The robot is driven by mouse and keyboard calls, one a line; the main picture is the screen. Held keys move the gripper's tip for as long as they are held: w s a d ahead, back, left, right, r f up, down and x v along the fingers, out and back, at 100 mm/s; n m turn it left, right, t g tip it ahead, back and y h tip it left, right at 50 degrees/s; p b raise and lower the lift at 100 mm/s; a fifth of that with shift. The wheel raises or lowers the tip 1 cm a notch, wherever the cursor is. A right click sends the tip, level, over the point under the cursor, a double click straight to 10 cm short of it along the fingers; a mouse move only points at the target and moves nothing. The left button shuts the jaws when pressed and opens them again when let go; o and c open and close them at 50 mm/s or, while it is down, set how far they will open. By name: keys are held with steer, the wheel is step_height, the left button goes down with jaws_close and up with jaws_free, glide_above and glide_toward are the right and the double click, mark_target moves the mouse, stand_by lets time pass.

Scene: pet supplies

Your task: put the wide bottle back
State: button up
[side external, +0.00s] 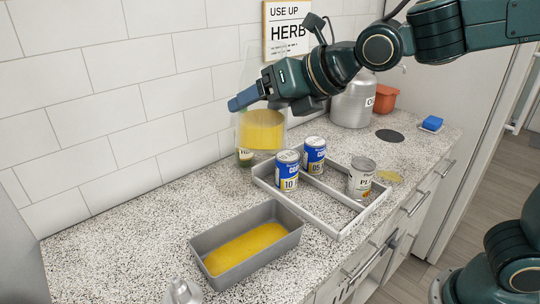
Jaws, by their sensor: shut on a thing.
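My gripper (246,98) is at the upper middle, in front of the tiled wall, with its blue fingers pointing left. It is shut on the wide bottle (262,132), a clear vessel with yellow contents in its lower part. The bottle looks upright and appears to be held above the counter, behind the divided tray. My gripper hides part of its middle, and its clear upper part is faint against the tiles. A grey rectangular pan (204,238) with a yellow layer inside stands on the counter at the front.
A divided tray (348,229) holds two blue cans (287,170) and a pale can (361,178). A small jar (245,157) stands near the wall. A metal canister (353,104), orange pot (384,98), dark disc (390,135) and blue block (432,123) are at the back right.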

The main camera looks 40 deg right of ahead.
steer(key=w+d+m+h, duration=0.3)
steer(key=d+m+h, duration=0.15)
steer(key=d, duration=0.75)
steer(key=w+d+m+h, duration=0.3)
steer(key=w+d+h, duration=0.15)
steer(key=d, duration=0.75)
steer(key=s+d+m+g+h, duration=0.4)
steer(key=s+d, duration=0.1)
steer(key=d, duration=0.7)
steer(key=s+d+m+g+h, duration=0.3)
steer(key=s+d+m+g, duration=0.15)
steer(key=d, duration=0.75)
steer(key=shift+n, duration=0.6)
steer(key=f, duration=0.4)
steer(key=shift+s+a+f, duration=0.1)
steer(key=shift+s+a, duration=0.15)
steer(key=shift+s, duration=0.05)
steer(key=shift+f, duration=0.1)
step_height(320, 180, down, 16)
